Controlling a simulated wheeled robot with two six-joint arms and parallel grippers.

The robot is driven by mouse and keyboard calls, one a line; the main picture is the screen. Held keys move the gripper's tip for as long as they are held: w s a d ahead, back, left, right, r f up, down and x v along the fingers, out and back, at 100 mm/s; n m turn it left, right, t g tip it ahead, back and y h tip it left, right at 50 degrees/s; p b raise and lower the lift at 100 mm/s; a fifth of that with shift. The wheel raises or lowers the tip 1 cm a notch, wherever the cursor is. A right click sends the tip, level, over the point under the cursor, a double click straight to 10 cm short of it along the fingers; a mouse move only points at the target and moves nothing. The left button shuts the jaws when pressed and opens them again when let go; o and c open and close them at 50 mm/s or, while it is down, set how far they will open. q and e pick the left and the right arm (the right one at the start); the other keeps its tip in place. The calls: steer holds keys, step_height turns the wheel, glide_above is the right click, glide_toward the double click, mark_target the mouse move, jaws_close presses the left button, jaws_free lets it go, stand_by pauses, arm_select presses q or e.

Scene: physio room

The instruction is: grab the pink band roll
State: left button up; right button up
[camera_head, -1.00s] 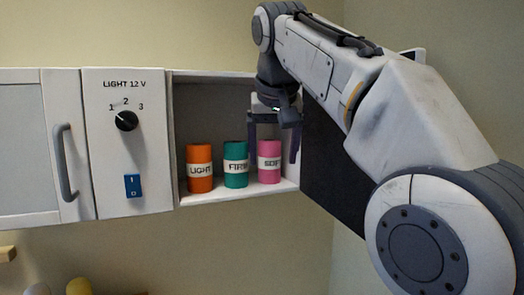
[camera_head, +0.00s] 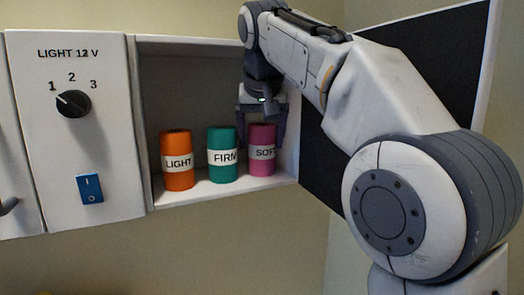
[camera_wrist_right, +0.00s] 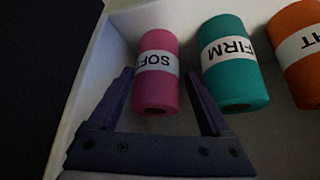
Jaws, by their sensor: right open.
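The pink band roll (camera_head: 262,150), with a white label reading SOFT, stands upright on the cabinet shelf at the right end of a row of rolls. It also shows in the right wrist view (camera_wrist_right: 158,85). My right gripper (camera_head: 262,128) is open at the pink roll, its fingers to either side of it in the head view. In the wrist view the right gripper's fingertips (camera_wrist_right: 160,75) flank the lower part of the pink roll, with gaps on both sides. My left gripper is not in view.
A teal FIRM roll (camera_head: 222,155) stands close left of the pink one, and an orange LIGHT roll (camera_head: 177,160) stands further left. The shelf side wall (camera_head: 291,150) is close on the right. A switch panel with a black knob (camera_head: 73,104) and blue rocker switch (camera_head: 90,188) is at left.

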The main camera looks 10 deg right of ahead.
mark_target(262, 153)
steer(key=shift+p+x, duration=0.65)
steer(key=shift+x, duration=1.9)
steer(key=shift+s+d, duration=0.1)
steer(key=shift+d, duration=0.05)
jaws_close()
